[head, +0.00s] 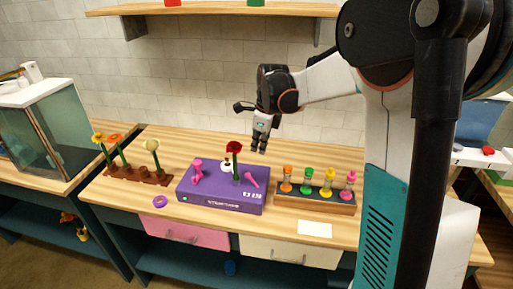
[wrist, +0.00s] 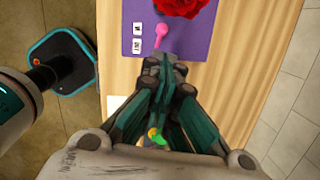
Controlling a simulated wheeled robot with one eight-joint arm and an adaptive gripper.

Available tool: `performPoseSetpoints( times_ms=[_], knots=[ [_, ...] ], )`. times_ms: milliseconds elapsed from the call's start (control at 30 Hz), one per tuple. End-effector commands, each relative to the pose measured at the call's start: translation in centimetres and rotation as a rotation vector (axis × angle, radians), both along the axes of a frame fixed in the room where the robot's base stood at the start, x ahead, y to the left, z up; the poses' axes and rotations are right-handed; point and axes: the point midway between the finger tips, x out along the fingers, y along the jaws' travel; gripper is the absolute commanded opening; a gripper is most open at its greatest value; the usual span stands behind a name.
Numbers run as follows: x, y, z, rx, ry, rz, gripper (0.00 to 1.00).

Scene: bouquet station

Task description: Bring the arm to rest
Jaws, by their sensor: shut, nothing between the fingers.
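My gripper (head: 260,146) hangs from my arm, fingers pointing down, above the back of the wooden worktop, behind and a little right of the purple case. In the wrist view its fingers (wrist: 165,68) are closed together with nothing between them. The purple case (head: 222,199) lies on the worktop. A red flower (head: 234,147) stands upright at the case; its bloom also shows at the top edge of the wrist view (wrist: 180,6). The gripper is apart from the flower and the case.
A brown rack (head: 150,178) with several flowers stands left. A wooden block (head: 315,204) with several coloured bottles stands right of the case. A purple ring (head: 160,201) and white card (head: 315,229) lie near the front edge. A shelf (head: 210,10) runs above; a glass tank (head: 62,130) stands far left.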

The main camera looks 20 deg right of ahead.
Motion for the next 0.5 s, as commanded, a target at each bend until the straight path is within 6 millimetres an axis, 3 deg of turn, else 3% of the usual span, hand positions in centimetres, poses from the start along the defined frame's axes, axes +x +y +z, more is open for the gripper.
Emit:
performPoseSetpoints(
  times_ms=[367, 500],
  knots=[
    [-0.03, 0.04, -0.06, -0.001, 0.0, 0.003, 0.0],
    [-0.93, 0.66, 0.37, -0.02, -0.019, 0.075, 0.0]
  ],
)
